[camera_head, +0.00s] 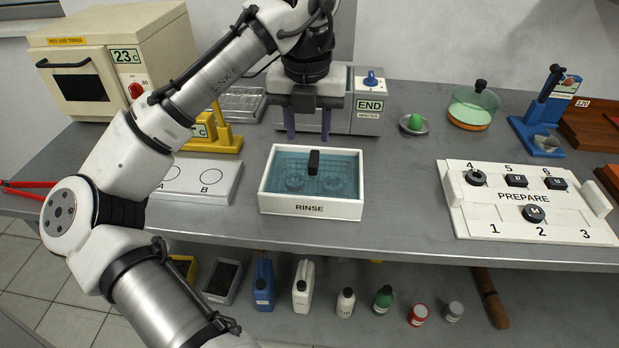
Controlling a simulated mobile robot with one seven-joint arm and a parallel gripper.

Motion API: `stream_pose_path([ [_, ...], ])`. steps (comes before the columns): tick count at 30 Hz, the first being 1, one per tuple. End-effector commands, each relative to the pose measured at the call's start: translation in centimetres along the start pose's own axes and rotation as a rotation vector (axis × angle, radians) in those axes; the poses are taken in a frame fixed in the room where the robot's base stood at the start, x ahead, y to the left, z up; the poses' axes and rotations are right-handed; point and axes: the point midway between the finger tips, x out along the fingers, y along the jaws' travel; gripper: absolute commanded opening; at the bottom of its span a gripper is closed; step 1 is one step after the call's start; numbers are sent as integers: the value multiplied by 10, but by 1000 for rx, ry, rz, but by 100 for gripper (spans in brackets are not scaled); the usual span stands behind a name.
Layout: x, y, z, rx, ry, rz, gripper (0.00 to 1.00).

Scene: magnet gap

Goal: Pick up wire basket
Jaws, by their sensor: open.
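The white RINSE tray (311,208) holds blue see-through content with a black upright handle (314,162). The END machine (366,101) stands behind my gripper. A white PREPARE board (490,226) lies at right. A yellow stand (222,135) is at left. Bench between tray and board is clear.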

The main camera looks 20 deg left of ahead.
Motion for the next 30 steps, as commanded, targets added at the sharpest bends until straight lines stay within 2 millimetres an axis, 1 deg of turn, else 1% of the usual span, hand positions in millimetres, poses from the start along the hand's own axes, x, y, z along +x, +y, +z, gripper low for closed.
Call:
stream_pose_path([
  [1,14,-1,0,2,3,-4,42],
  [3,27,-1,0,1,1,-5,42],
  [6,42,-1,0,-2,-1,-1,42],
  [9,52,-1,1,-1,-3,-1,42],
  [14,62,-3,1,-1,-3,-2,42],
  [17,74,-5,2,-2,-2,0,42],
  [21,95,-9,3,-2,-3,-1,42],
  [24,105,-9,4,-2,-4,-2,42],
  [30,109,-10,4,-3,-5,-3,42],
])
